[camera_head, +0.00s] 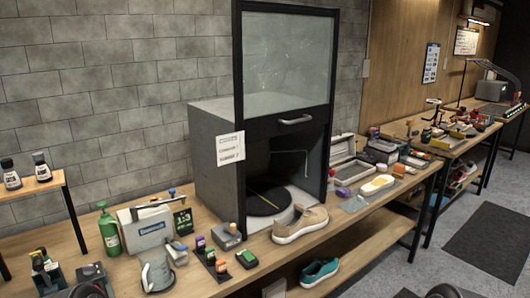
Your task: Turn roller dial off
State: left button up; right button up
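I cannot make out for certain which part is the roller dial. A small grey device (229,237) with a raised knob-like part on top stands on the bench, left of the tan sneaker (300,224). Its setting is too small to read. A small dark block with a green top (247,259) lies in front of it. Dark rounded shapes at the bottom edge look like parts of my arms. No gripper fingers show, so neither gripper is in view.
A tall grey booth with a raised glass door (287,65) stands on the wooden bench (345,222), with a dark round turntable (262,197) inside. A teal shoe (319,271) lies on the lower shelf.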

aim_at(88, 269)
jog(key=u, duration=1.25)
